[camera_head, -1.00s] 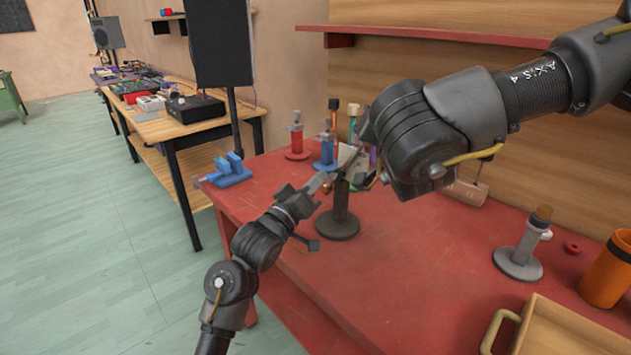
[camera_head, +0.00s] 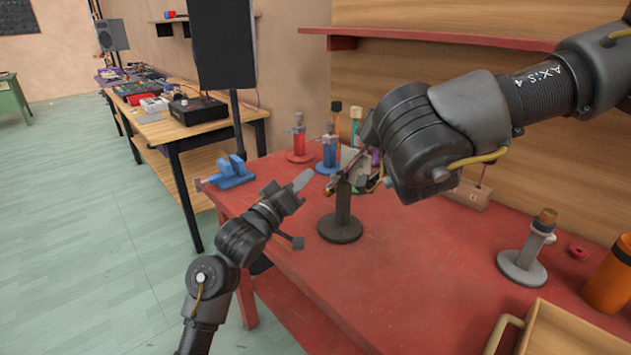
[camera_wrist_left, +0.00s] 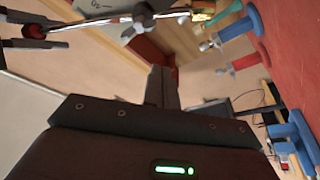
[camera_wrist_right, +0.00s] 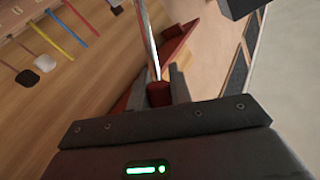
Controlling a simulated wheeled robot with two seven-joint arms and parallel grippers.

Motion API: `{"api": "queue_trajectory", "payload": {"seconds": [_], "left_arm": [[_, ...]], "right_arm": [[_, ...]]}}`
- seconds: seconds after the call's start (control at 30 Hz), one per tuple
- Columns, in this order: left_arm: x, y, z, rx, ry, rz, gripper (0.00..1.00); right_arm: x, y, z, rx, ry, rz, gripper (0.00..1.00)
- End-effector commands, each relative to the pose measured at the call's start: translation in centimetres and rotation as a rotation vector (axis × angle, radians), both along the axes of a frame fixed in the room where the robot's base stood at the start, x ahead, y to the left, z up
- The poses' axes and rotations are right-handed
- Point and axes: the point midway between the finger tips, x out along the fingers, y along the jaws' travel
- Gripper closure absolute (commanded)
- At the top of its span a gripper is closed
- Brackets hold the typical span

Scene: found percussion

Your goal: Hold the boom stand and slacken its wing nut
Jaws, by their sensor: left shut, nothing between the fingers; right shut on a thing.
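The boom stand has a round dark base and post (camera_head: 340,228) on the red table. Its top is partly hidden behind my right arm. In the left wrist view, its silver boom rod (camera_wrist_left: 90,24) crosses the top, with a red end at left and a joint near the middle. A wing nut cannot be made out clearly. My left gripper (camera_head: 301,180) is shut and empty, left of the post and apart from it. In the right wrist view, my right gripper (camera_wrist_right: 164,82) is shut on a dark red piece (camera_wrist_right: 158,95) at the rod's end.
Small red (camera_head: 298,140) and blue (camera_head: 329,150) stands are behind the boom stand. A blue clamp-like tool (camera_head: 230,172) sits at the table's left edge. A grey stand (camera_head: 522,265), orange cup (camera_head: 610,280) and wooden tray (camera_head: 565,335) are at right. The front middle is clear.

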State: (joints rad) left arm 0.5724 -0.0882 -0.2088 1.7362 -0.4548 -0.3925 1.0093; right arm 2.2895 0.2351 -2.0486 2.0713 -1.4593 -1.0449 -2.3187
Motion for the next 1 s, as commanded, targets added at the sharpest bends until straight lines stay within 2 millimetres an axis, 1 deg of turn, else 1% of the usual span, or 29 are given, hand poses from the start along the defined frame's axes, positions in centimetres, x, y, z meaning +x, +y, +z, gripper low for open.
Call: {"api": "queue_trajectory", "payload": {"seconds": [0.03,0.1,0.3,0.5,0.77,0.8,0.97,1.0], "left_arm": [[-1.1,0.8,-0.2,-0.001,-0.002,0.003,1.00],[-2.4,1.6,-0.3,0.000,-0.002,0.003,1.00],[-5.2,3.4,-0.6,-0.001,-0.003,0.004,1.00],[-6.3,4.1,-0.7,-0.002,-0.003,0.003,1.00],[-6.4,4.1,-0.7,-0.003,-0.003,0.003,1.00],[-6.4,4.1,-0.7,-0.003,-0.003,0.003,1.00],[-6.4,4.1,-0.7,-0.003,-0.003,0.003,1.00],[-6.4,4.1,-0.7,-0.003,-0.003,0.003,1.00]], "right_arm": [[0.0,-0.1,-0.2,-0.003,0.004,-0.002,1.00],[0.0,-0.1,-0.2,-0.004,0.004,-0.002,1.00],[0.0,-0.1,-0.2,-0.003,0.005,-0.001,1.00],[0.0,-0.1,-0.2,-0.003,0.004,-0.002,1.00],[0.0,-0.1,-0.2,-0.003,0.004,-0.002,1.00],[0.0,-0.1,-0.2,-0.003,0.004,-0.002,0.76],[0.0,-0.1,-0.2,-0.003,0.004,-0.002,0.55],[0.0,-0.1,-0.2,-0.003,0.004,-0.002,0.54]]}}
